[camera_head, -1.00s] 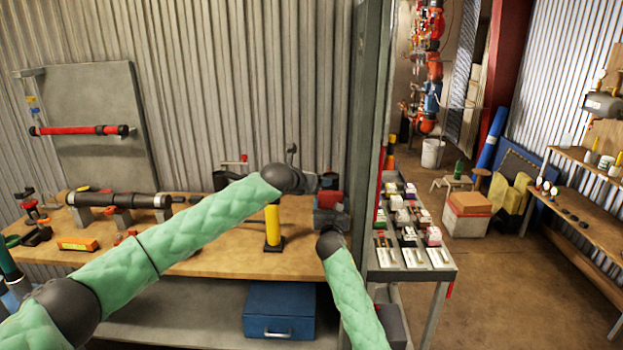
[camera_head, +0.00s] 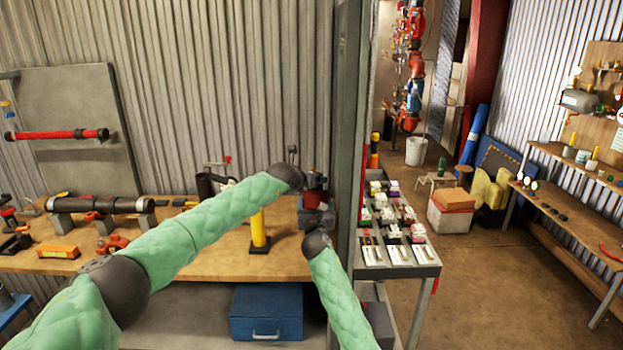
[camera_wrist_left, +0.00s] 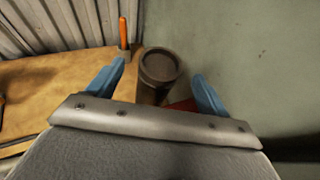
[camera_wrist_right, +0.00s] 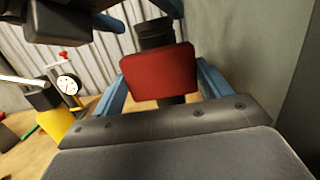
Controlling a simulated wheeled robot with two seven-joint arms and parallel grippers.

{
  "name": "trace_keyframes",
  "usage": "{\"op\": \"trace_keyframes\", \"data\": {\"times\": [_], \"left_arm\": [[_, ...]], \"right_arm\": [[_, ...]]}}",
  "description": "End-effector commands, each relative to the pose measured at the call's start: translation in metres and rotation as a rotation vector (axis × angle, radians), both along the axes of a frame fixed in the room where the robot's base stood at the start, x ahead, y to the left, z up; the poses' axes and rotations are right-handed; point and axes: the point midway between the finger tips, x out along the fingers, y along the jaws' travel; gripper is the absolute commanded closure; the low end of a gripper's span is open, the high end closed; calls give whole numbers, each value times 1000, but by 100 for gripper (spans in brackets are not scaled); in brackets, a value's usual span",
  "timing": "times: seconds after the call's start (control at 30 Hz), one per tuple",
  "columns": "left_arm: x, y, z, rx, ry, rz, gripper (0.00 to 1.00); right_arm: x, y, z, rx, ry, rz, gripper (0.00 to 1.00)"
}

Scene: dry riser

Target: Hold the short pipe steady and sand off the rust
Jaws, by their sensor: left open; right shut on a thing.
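The short pipe (camera_wrist_left: 160,68) is dark and rusty-brown, with its round end facing the left wrist camera. My left gripper (camera_wrist_left: 158,82) is open, with its blue fingers on either side of the pipe and gaps visible. In the head view its fingers are too small to make out. My right gripper (camera_head: 316,214) is shut on a red sanding block (camera_wrist_right: 160,74). The block stands in front of the dark pipe (camera_wrist_right: 155,33) in the right wrist view and hides its middle. I cannot tell whether block and pipe touch.
The wooden bench (camera_head: 200,262) carries a yellow post (camera_head: 259,232), a dark pipe on supports (camera_head: 110,205) and an orange box (camera_head: 58,252). A grey pillar (camera_head: 347,120) stands close right of my grippers. A blue toolbox (camera_head: 267,312) sits below.

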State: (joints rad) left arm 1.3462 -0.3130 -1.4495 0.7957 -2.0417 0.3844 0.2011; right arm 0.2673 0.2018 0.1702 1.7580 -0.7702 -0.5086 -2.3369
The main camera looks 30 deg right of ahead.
Motion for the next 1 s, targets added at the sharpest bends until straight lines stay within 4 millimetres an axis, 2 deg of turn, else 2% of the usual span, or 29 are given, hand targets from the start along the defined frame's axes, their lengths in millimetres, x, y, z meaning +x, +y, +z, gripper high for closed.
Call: {"op": "trace_keyframes", "data": {"times": [0.23,0.67,1.0], "left_arm": [[7,-13,-6,-1,2,1,21],[9,-15,-8,0,0,1,21],[9,-15,-8,0,0,1,88]], "right_arm": [[0,0,0,0,0,0,42],[0,0,0,0,0,0,42],[0,0,0,0,0,0,42]]}}
